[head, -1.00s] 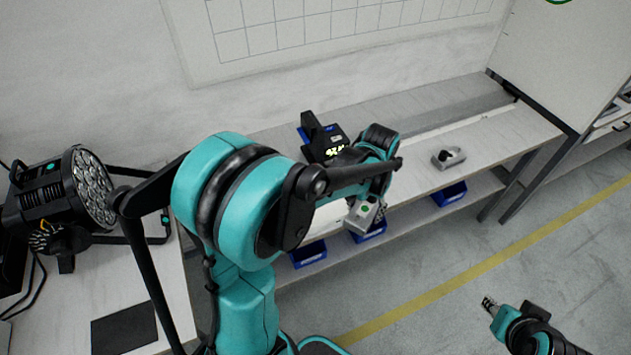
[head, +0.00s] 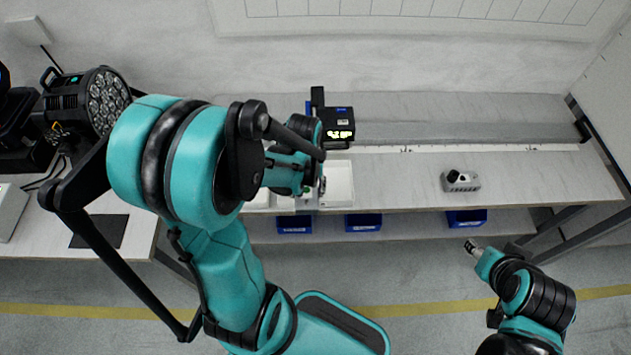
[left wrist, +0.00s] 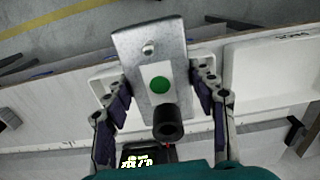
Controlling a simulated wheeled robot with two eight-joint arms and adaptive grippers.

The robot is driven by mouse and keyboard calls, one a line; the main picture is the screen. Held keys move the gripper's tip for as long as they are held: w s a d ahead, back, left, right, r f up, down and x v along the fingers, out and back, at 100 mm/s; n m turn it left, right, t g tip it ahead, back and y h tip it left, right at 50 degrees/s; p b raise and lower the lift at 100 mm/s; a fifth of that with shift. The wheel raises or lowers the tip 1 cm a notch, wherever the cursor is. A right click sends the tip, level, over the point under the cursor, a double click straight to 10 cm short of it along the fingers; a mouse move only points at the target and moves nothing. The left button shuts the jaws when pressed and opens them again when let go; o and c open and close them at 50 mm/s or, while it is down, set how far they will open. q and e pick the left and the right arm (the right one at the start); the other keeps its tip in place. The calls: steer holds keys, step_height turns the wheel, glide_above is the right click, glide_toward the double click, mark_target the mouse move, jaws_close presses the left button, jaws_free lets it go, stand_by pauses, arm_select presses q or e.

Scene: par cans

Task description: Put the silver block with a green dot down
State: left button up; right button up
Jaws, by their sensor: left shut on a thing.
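The silver block (left wrist: 150,45) with a green dot (left wrist: 160,85) fills the middle of the left wrist view, with a black cylinder at its lower end. My left gripper (left wrist: 163,82) is shut on it, one finger on each side. In the head view my left gripper (head: 314,188) is over the front part of the workbench, by the white trays (head: 340,183); my arm mostly hides the block there. Whether the block touches anything below is unclear. My right gripper (head: 471,246) is in front of the bench, away from the block; its jaws are too small to read.
A grey block with a black part (head: 461,181) stands on the bench (head: 540,180) to the right. A black device with a yellow display (head: 340,128) stands behind my left gripper. Blue bins (head: 364,222) sit on the lower shelf. A stage light (head: 100,98) stands at left.

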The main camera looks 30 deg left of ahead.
arm_select(q)
steer(key=w+a+f+b, duration=0.1)
steer(key=w+f, duration=0.1)
steer(key=w, duration=0.1)
steer(key=w+f, duration=0.2)
steer(key=w, duration=0.1)
steer(key=w+a+f+b, duration=0.1)
steer(key=w+f, duration=0.1)
steer(key=w, duration=0.1)
steer(key=shift+w+a+f+b, duration=0.1)
steer(key=shift+w+a+b, duration=0.2)
steer(key=shift+a, duration=0.05)
step_height(320, 180, down, 3)
steer(key=shift+f+b, duration=0.1)
steer(key=shift+b, duration=0.65)
steer(key=shift+f, duration=0.35)
steer(key=shift+r, duration=0.1)
steer(key=shift+s, duration=0.1)
steer(key=o, duration=1.7)
steer(key=shift+f, duration=0.2)
